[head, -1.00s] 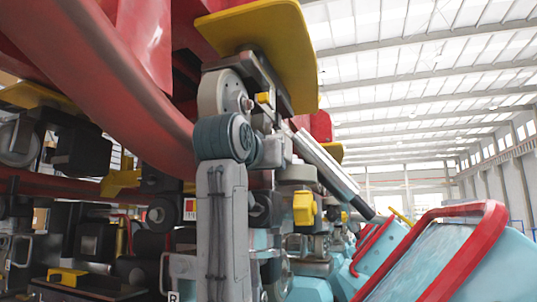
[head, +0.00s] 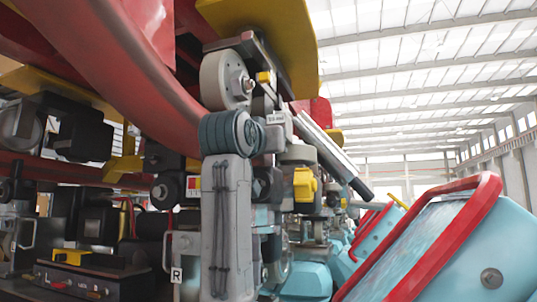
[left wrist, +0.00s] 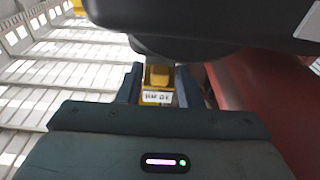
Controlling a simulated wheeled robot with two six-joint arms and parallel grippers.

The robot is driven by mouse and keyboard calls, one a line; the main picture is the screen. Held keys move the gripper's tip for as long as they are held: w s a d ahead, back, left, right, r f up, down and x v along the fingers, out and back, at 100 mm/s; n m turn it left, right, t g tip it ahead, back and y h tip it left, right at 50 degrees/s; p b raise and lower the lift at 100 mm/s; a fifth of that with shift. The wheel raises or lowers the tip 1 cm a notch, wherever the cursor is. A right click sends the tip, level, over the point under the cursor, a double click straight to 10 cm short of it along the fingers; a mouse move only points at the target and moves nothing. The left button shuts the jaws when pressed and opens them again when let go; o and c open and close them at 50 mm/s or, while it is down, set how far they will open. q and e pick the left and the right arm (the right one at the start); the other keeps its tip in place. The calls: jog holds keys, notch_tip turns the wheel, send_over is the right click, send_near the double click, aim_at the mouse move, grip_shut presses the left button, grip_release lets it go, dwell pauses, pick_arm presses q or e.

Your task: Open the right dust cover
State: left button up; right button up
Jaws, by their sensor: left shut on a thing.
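My left gripper (left wrist: 158,84) shows in the left wrist view, its two dark fingers shut on a small yellow part with a white label (left wrist: 157,97). The label's text is too small to read surely. In the head view I cannot clearly make out the gripper's fingers among the machinery. A white tag marked R (head: 177,275) hangs at lower centre left, beside dark equipment. Which piece is the right dust cover I cannot tell for certain. My right gripper is in neither view.
A thick red rail (head: 125,70) curves overhead at left. A yellow plate (head: 270,35) hangs above the centre. A yellow block (head: 304,185) sits right of centre. A light-blue car with a red bar (head: 470,235) fills the lower right. A black box (head: 80,283) stands lower left.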

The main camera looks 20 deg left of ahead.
pick_arm(q)
jog(key=shift+w+f+t+b, duration=0.15)
jog(key=shift+f+t+b, duration=0.05)
jog(key=shift+t+b, duration=0.3)
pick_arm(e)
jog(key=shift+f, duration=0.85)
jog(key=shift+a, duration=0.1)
pick_arm(q)
jog(key=o, duration=0.7)
jog(key=shift+c, duration=0.2)
jog(key=shift+w, duration=0.1)
